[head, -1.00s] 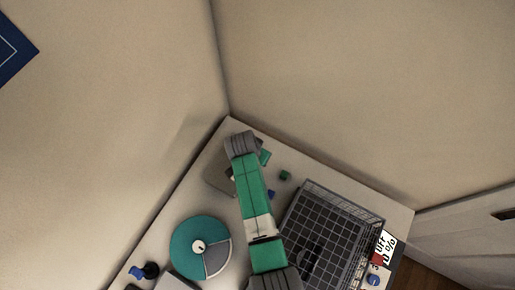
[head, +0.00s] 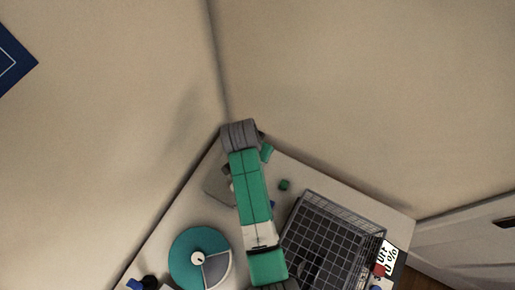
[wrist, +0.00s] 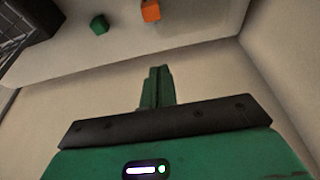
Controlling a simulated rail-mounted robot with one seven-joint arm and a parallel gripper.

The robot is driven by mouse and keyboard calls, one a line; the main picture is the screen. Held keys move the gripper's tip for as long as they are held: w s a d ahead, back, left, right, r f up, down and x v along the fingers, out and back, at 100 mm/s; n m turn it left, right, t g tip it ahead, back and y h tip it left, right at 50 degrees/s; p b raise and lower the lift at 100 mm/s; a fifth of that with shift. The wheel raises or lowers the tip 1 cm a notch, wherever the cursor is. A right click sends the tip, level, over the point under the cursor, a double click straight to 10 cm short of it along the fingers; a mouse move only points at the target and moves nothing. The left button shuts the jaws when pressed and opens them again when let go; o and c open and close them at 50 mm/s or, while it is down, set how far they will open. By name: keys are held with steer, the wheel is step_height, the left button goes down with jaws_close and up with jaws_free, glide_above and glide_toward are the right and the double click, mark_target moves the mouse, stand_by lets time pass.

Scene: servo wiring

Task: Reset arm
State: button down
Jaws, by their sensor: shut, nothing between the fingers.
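My arm (head: 252,195), green with grey joints, reaches across the table toward the far corner in the head view. My gripper (wrist: 160,72) shows in the wrist view with its two green fingers together, shut and empty. It is apart from the blocks seen there. In the head view my arm hides most of the gripper. A green cube (head: 285,185) lies on the table right of my arm, and a green cube also shows in the wrist view (wrist: 99,25). An orange block (wrist: 150,11) lies near it in the wrist view.
A dark wire basket (head: 330,240) stands right of my arm. A teal and grey disc (head: 190,255) lies to the left. Walls close in the table's far corner.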

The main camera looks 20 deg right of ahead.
stand_by(0.5)
steer(key=w+a+r+n+t, duration=0.1)
steer(key=w+a+r+t, duration=0.15)
steer(key=r, duration=0.65)
steer(key=w+a+r+n+t, duration=0.1)
steer(key=w+r+n+t, duration=0.2)
steer(key=r, duration=0.7)
steer(key=w+a+r+t, duration=0.2)
steer(key=r+t, duration=0.3)
steer(key=r, duration=0.4)
steer(key=s+a+r+n+t+y, duration=0.15)
steer(key=s+a+r+t, duration=0.35)
steer(key=r, duration=0.6)
steer(key=s+a+r+n+t+y, duration=0.1)
steer(key=s+r+n+t, duration=0.2)
steer(key=s+r, duration=0.5)
steer(key=s+a+r+n+t+y, duration=0.1)
steer(key=s+a+r+n+t, duration=0.2)
steer(key=r, duration=1)
step_height(320, 180, up, 21)
steer(key=s+m+t+p, duration=0.1)
steer(key=s+p, duration=0.1)
steer(key=p, duration=1.7)
steer(key=shift+s+f, duration=0.15)
steer(key=shift+s, duration=0.05)
steer(key=shift+a+f, duration=0.1)
